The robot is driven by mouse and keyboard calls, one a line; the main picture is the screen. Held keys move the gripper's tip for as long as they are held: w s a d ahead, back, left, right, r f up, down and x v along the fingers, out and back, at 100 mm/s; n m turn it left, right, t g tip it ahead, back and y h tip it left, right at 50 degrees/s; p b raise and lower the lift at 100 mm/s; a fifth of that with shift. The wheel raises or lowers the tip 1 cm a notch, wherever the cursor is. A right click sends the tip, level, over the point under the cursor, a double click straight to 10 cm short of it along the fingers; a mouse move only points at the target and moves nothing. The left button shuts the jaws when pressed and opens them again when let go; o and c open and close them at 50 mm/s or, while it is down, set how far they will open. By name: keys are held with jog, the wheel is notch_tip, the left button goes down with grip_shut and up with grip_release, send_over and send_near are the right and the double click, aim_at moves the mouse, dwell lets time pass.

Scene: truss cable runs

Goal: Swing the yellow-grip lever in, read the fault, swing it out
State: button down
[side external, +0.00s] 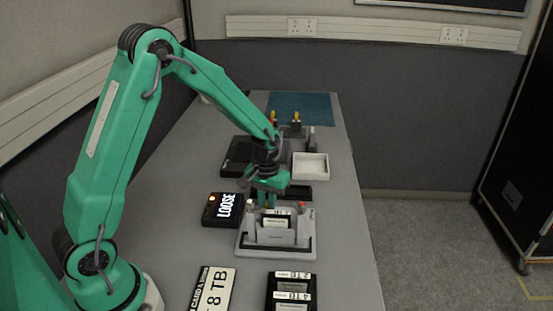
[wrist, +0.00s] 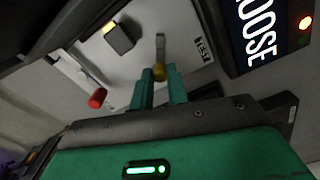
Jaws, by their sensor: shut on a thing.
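My gripper (wrist: 161,78) is shut on the yellow grip (wrist: 160,69) of a grey lever (wrist: 160,46). The grip sits between the fingertips in the wrist view, beside a label reading TEST (wrist: 203,50). In the side view my gripper (side external: 266,201) is low at the back left of the grey dock (side external: 275,254), and hides the yellow grip there. A card (side external: 277,221) stands in the dock. A black display (side external: 223,209) left of the dock reads LOOSE, with an orange lamp lit; it also shows in the wrist view (wrist: 258,30).
A red knob (side external: 301,204) is at the dock's back right. A white tray (side external: 311,167) and a dark box (side external: 237,155) stand behind. In front lie a sign reading 8 TB (side external: 213,289) and a black rack (side external: 292,303) with cards. A blue mat (side external: 302,106) is at the far end.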

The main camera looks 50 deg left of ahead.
jog(key=shift+d+m, duration=0.25)
jog(key=shift+m, duration=0.65)
jog(key=c, duration=1.4)
grip_release()
jog(key=shift+o, duration=0.2)
jog(key=shift+r, duration=0.1)
notch_tip(320, 180, up, 7)
jog(key=shift+w+r, duration=0.1)
jog(key=shift+r, duration=0.2)
jog(key=shift+r, duration=0.1)
